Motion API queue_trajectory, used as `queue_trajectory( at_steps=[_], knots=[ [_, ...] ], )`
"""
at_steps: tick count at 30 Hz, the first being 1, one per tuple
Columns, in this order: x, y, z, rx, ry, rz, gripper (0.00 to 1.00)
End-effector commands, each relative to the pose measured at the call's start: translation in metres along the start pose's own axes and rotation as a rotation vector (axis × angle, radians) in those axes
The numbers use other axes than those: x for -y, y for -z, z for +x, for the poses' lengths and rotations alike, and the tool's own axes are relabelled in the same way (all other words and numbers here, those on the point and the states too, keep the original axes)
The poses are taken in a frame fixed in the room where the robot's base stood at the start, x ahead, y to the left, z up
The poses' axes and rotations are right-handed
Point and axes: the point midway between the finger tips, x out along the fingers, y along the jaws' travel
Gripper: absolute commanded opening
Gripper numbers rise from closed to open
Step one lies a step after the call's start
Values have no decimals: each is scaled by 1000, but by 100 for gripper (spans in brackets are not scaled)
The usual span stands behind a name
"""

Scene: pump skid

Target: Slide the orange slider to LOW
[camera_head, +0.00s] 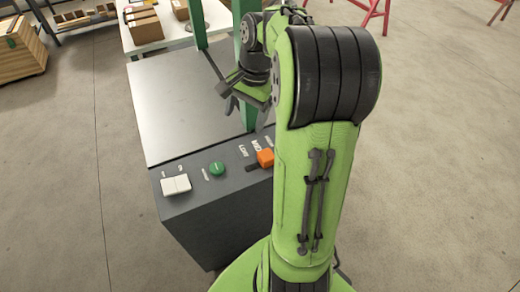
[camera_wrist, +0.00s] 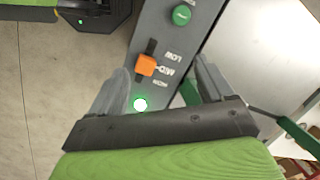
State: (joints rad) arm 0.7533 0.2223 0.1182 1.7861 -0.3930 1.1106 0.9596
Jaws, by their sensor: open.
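The orange slider (camera_head: 265,157) sits in a dark slot on the sloped front panel (camera_head: 222,190) of a grey cabinet. In the wrist view the orange slider (camera_wrist: 146,65) is beside the MID label, with LOW printed above it and HIGH below. Dark slot shows on both sides of the knob. My gripper (camera_head: 250,97) is open and empty, above the cabinet. In the wrist view my gripper's fingers (camera_wrist: 163,70) are spread, with the slider between their lines of sight, nearer the left finger. I see no contact. My arm hides the panel's right part in the head view.
A green round button (camera_head: 217,169) and a white rocker switch (camera_head: 175,185) are left of the slider. A lit green lamp (camera_wrist: 140,104) is near the HIGH end. A green post (camera_head: 246,60) rises behind the panel. The cabinet's metal top (camera_head: 185,105) is clear.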

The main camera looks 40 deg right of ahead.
Motion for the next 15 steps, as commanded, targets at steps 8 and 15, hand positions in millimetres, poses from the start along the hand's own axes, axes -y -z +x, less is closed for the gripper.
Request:
queue_trajectory(
  at_steps=[8,15],
  knots=[
    [-64,122,60,203,5,577,81],
    [-69,124,88,221,2,624,81]
  ],
)
